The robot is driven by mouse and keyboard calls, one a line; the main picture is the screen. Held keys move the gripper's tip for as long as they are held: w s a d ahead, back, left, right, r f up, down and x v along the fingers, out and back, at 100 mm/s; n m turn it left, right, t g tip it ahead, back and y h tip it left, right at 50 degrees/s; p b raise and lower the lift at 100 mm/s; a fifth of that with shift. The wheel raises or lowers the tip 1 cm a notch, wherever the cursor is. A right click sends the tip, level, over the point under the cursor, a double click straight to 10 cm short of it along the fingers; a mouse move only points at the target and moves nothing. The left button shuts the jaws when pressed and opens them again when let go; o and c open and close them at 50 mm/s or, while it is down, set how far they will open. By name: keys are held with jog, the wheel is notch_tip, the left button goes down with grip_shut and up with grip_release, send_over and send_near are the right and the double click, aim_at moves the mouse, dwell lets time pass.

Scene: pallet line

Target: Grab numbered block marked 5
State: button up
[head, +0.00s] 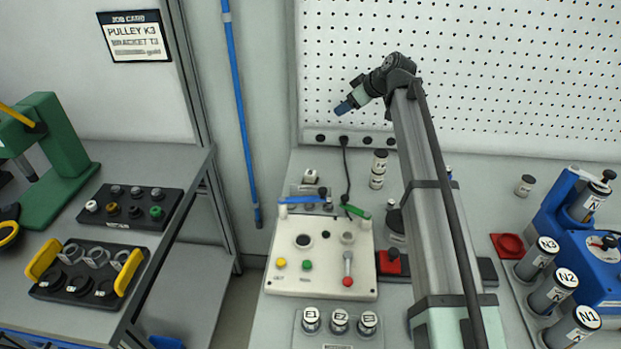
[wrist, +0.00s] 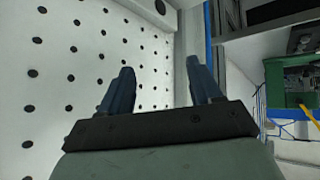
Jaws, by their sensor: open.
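I cannot make out a block marked 5 in either view. My gripper (head: 344,108) is raised in front of the white pegboard in the head view, well above the bench and pointing down to the left. In the wrist view my gripper (wrist: 158,75) shows two dark blue fingers spread apart with nothing between them. Behind them are the perforated board (wrist: 60,60) and, at the right, part of a green machine (wrist: 285,85).
A cream control panel (head: 285,285) with levers stands below my gripper. Cylinders marked N3 (head: 537,258), N2 (head: 553,290) and N1 (head: 573,327) stand at right by a blue machine (head: 560,215). Labelled cylinders (head: 340,322) stand in front. Black trays (head: 130,224) lie on the left table.

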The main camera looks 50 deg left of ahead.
jog(key=s+a+f+n+h, duration=0.2)
jog(key=s+f+h, duration=0.15)
jog(key=s, duration=0.35)
jog(key=n+h, duration=0.2)
jog(key=h, duration=0.4)
send_over(310, 172)
jog(key=f, duration=0.1)
jog(key=shift+y, duration=0.25)
jog(key=f, duration=0.8)
jog(key=shift+w+d+f, duration=0.1)
jog(key=shift+d+f, duration=0.25)
jog(key=shift+a+f, duration=0.15)
jog(key=shift+f, duration=1.25)
jog(key=shift+a+f, duration=0.1)
jog(key=shift+f, duration=1.25)
jog(key=c, duration=0.9)
